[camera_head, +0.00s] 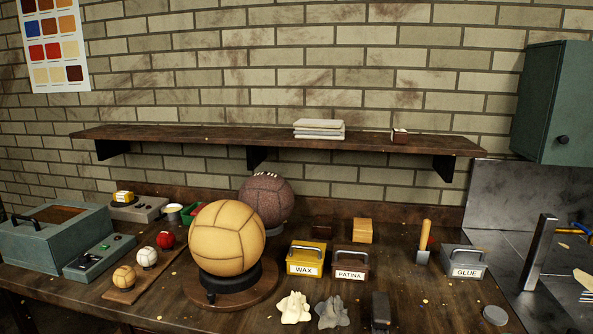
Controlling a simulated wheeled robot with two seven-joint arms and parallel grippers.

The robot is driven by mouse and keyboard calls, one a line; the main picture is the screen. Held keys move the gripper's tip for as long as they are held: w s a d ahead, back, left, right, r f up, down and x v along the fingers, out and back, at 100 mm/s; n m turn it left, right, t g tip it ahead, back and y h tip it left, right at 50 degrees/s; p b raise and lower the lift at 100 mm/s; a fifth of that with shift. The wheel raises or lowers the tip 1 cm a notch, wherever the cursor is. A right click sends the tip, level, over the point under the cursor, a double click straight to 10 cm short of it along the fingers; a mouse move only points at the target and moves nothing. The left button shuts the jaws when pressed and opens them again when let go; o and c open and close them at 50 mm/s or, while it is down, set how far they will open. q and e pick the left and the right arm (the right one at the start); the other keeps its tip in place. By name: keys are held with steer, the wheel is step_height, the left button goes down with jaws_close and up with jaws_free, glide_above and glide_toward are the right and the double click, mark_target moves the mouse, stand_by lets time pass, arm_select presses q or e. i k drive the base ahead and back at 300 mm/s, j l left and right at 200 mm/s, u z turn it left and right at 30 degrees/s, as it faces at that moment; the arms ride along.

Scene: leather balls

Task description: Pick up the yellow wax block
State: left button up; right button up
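A plain yellow-tan block (362,230) sits on the workbench behind the box labelled PATINA; it looks like the yellow wax block, though it bears no label that I can see. A yellow box with a handle, labelled WAX (305,261), stands to its left and nearer. Neither of my grippers shows in the head view.
The brown PATINA box (350,264) stands in front of the tan block. A large tan ball (227,238) rests on a round stand at left, a dark ball (266,199) behind it. A wooden-handled tool (424,242) and GLUE box (464,261) are at right. A shelf (200,135) hangs above.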

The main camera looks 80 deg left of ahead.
mark_target(125, 196)
steer(key=u, duration=3.15)
